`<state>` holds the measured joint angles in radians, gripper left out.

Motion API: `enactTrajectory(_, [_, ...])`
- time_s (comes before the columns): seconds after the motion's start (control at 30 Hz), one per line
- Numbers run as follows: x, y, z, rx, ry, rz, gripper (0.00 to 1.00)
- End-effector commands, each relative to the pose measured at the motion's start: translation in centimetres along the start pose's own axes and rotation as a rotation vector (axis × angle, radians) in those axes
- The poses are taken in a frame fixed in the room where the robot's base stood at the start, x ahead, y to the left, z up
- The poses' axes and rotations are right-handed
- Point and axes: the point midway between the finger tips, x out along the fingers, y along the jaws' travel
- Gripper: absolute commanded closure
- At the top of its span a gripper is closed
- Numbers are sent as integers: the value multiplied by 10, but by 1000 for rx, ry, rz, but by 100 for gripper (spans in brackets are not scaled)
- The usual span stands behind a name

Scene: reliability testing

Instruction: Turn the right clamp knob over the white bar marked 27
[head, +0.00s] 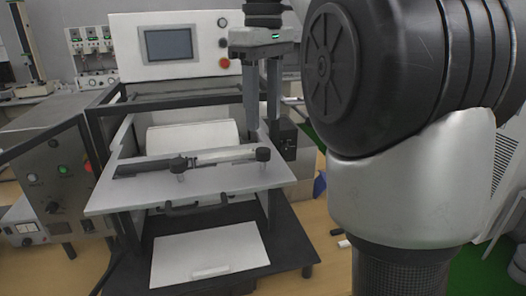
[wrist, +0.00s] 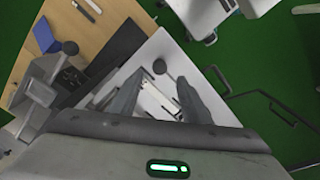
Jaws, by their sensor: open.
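The right clamp knob (head: 262,155) is a small black round knob at the right end of the white bar (head: 225,155) on the grey tilted plate. The left clamp knob (head: 180,166) stands at the bar's other end. No number is readable on the bar. My gripper (head: 262,138) points down with its fingers apart, and its tips appear just above or behind the right knob. In the wrist view, the knob (wrist: 159,67) shows between and slightly beyond the open fingertips (wrist: 160,78), with the bar (wrist: 158,103) below it. I see no contact.
The grey plate (head: 130,200) belongs to a machine with a screen panel (head: 168,44) behind. A white roll (head: 193,137) lies behind the bar. A black box (head: 285,140) stands close right of my fingers. A control box (head: 60,180) is at left.

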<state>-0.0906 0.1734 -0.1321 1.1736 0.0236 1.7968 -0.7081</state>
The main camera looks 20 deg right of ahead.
Motion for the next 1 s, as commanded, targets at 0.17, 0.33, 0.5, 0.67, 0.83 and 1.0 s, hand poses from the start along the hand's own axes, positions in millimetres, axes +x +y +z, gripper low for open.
enactTrajectory(0.17, [40,-1,0,0,-1,-1,57])
enactTrajectory(0.33, [61,0,0,0,0,0,57])
enactTrajectory(0.5, [70,0,0,1,0,0,57])
enactTrajectory(0.67, [70,0,0,1,1,1,57])
enactTrajectory(0.83, [70,0,0,1,0,1,67])
enactTrajectory(1.0, [70,0,0,1,0,1,96])
